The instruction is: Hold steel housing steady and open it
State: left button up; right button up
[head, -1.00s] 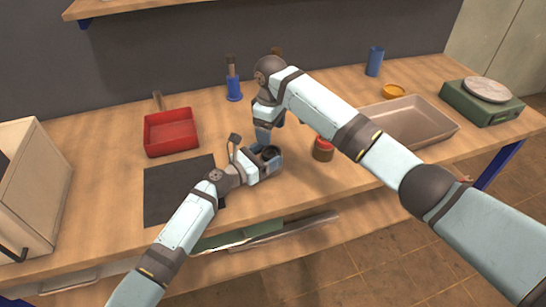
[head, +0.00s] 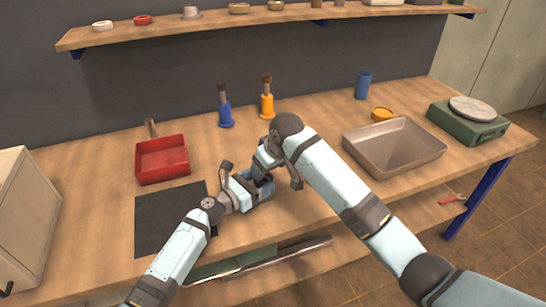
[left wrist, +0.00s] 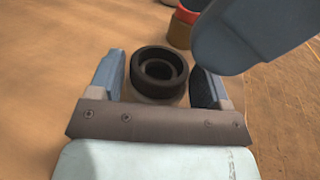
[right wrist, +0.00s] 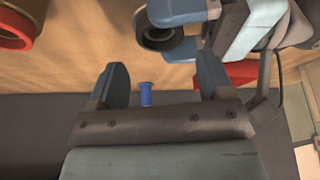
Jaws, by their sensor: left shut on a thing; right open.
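The steel housing is a dark round piece with a ring-shaped top and a hollow centre, seen in the left wrist view (left wrist: 158,72). My left gripper (head: 262,187) is shut on it, one blue finger on each side, low over the bench. The housing (right wrist: 160,34) also shows in the right wrist view, between the left fingers. My right gripper (right wrist: 164,82) is open with nothing between its fingers. It is close to the housing, apart from it. In the head view my right arm and gripper largely hide the housing.
A red-and-brown round container (left wrist: 184,28) stands near the housing. On the bench are a dark mat (head: 165,225), red tray (head: 162,160), blue holder (head: 225,113), orange holder (head: 267,104), beige tray (head: 395,147) and green scale (head: 468,122). A shelf (head: 200,28) hangs behind.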

jog(key=x, duration=0.5)
jog(key=shift+w+a+f, duration=0.1)
jog(key=shift+f, duration=0.2)
jog(key=shift+c, duration=0.5)
jog(key=c, duration=0.7)
jog(key=shift+r, duration=0.25)
jog(key=shift+r, duration=0.9)
jog(key=shift+r, duration=0.15)
pick_arm(q)
jog(key=o, duration=1.3)
pick_arm(e)
notch_tip(320, 180, up, 4)
jog(key=shift+f, duration=0.15)
